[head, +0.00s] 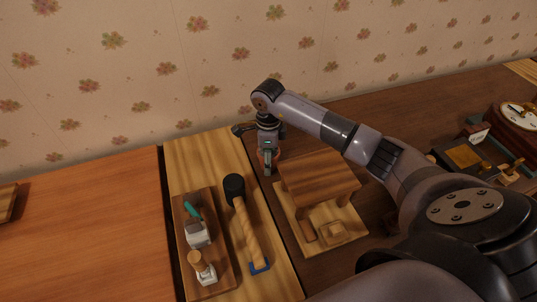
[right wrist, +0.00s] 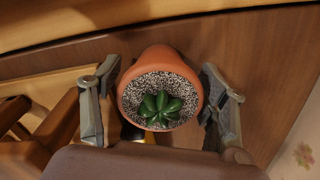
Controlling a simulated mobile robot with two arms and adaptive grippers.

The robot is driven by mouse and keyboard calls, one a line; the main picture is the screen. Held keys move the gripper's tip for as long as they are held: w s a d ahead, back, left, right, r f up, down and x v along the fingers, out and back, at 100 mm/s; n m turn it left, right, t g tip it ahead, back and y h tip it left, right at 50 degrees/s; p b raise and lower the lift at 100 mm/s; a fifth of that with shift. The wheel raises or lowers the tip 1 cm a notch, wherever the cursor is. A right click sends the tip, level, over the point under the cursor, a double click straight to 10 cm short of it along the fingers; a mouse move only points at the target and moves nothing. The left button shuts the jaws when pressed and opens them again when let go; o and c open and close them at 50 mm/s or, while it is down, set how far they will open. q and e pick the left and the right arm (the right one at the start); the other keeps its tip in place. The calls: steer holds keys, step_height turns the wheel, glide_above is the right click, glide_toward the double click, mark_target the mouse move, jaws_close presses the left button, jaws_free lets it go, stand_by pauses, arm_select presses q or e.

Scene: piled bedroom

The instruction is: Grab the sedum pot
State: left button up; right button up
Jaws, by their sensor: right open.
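The sedum pot is a small terracotta pot (right wrist: 130,97) with speckled gravel and a green succulent (right wrist: 160,109). In the right wrist view it sits between the two fingers of my right gripper (right wrist: 160,78). The fingers are open, one on each side, with a small gap to the pot on the left and right. In the head view my right gripper (head: 267,160) points down behind a small wooden stand, and it mostly hides the pot there. My left gripper is in neither view.
The small wooden stand (head: 318,175) is close in front of my right gripper. A mallet (head: 246,225) and a wooden tray (head: 222,280) with small tools lie to its left. A clock (head: 520,116) and boxes stand at the right. The patterned wall is close behind.

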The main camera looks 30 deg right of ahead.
steer(key=shift+f, duration=0.6)
steer(key=shift+c, duration=0.6)
steer(key=c, duration=1.3)
